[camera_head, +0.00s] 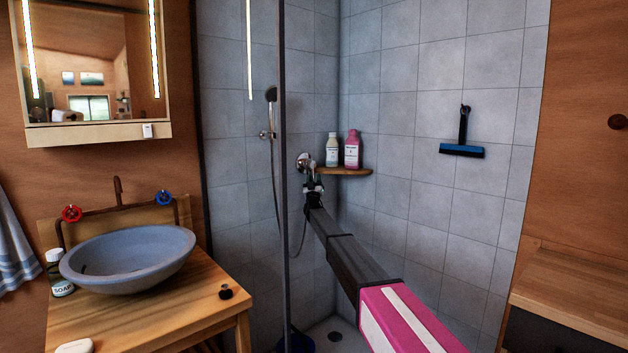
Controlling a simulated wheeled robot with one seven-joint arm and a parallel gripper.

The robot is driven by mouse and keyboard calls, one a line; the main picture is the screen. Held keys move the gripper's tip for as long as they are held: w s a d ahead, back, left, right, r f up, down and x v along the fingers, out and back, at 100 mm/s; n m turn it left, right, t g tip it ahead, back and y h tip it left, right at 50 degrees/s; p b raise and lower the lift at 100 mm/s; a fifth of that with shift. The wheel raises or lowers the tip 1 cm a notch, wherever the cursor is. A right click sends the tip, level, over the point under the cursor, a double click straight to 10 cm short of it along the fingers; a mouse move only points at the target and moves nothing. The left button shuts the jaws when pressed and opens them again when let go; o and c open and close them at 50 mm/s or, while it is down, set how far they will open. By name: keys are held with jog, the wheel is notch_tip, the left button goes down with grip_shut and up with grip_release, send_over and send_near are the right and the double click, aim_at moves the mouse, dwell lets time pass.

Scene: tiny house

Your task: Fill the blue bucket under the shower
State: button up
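The blue bucket (303,343) stands on the shower floor at the bottom edge of the picture. Only part of its rim shows; the rest is cut off and partly behind the dark shower frame post. The shower mixer (304,161) is a chrome fitting on the tiled wall. The hand shower (271,95) hangs on its holder to the left, with its hose looping down. My arm reaches from the lower right into the shower. My gripper (312,183) is at or just below the mixer; contact and its fingers are too small to tell. No water is visible.
A dark post (281,200) edges the shower's glass. A corner shelf (343,171) holds a white bottle (332,150) and a pink bottle (352,150). A squeegee (462,150) hangs at right. A basin (130,258) sits on a wooden counter (190,325) at left.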

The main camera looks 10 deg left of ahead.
jog(key=shift+s, duration=0.1)
dwell(0.3)
jog(key=v, duration=1)
jog(key=shift+s+f, duration=0.15)
jog(key=shift+s, duration=0.15)
jog(key=shift+d, duration=0.1)
dwell(1.2)
